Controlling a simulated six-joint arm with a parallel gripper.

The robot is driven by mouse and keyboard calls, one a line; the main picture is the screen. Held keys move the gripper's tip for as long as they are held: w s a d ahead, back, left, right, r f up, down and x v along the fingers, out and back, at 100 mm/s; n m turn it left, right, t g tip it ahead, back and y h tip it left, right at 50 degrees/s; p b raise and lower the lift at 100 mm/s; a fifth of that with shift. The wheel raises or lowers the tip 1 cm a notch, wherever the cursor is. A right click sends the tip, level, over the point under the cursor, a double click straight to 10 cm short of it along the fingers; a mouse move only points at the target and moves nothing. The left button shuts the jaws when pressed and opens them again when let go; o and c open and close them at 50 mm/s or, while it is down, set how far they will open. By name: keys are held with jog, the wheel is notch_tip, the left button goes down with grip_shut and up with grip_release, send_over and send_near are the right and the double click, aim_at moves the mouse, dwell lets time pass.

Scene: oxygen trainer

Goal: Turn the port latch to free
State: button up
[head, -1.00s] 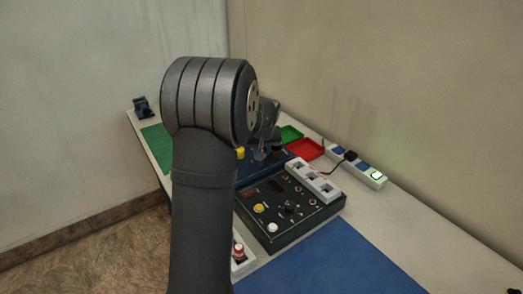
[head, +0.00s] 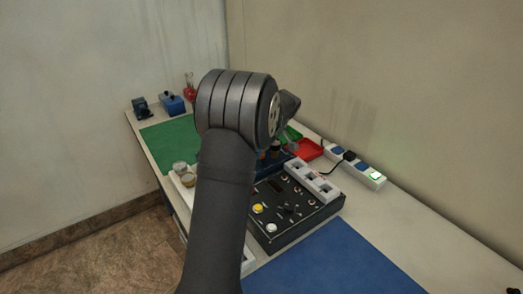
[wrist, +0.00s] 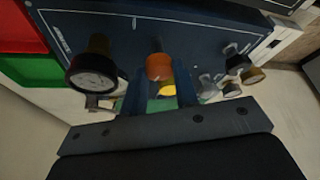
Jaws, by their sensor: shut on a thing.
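In the wrist view, a dark blue panel (wrist: 205,25) fills the top, with an orange knob (wrist: 158,66) on it. My gripper (wrist: 158,80) has a finger on each side of the orange knob and is shut on it. Whether this knob is the port latch cannot be told; no label on it is readable. A round gauge (wrist: 92,75) sits left of the knob. In the head view, the blue panel (head: 268,166) shows only in part behind my arm, which hides my fingertips and the knob.
A black control box (head: 295,212) stands in front of the blue panel, with a white socket strip (head: 313,180) along its back edge. A red tray (head: 307,149) and a power strip (head: 370,176) lie behind. The blue mat (head: 335,262) is bare.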

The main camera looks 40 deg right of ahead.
jog(key=shift+n+g+y, duration=0.3)
jog(key=shift+n, duration=0.9)
jog(key=o, duration=1)
jog(key=shift+d, duration=0.1)
jog(key=v, duration=1.7)
jog(key=shift+d+r, duration=0.15)
jog(key=shift+r, duration=0.05)
jog(key=shift+w+f, duration=0.1)
jog(key=x, duration=1.7)
jog(key=shift+a+f, duration=0.15)
jog(key=shift+a, duration=0.05)
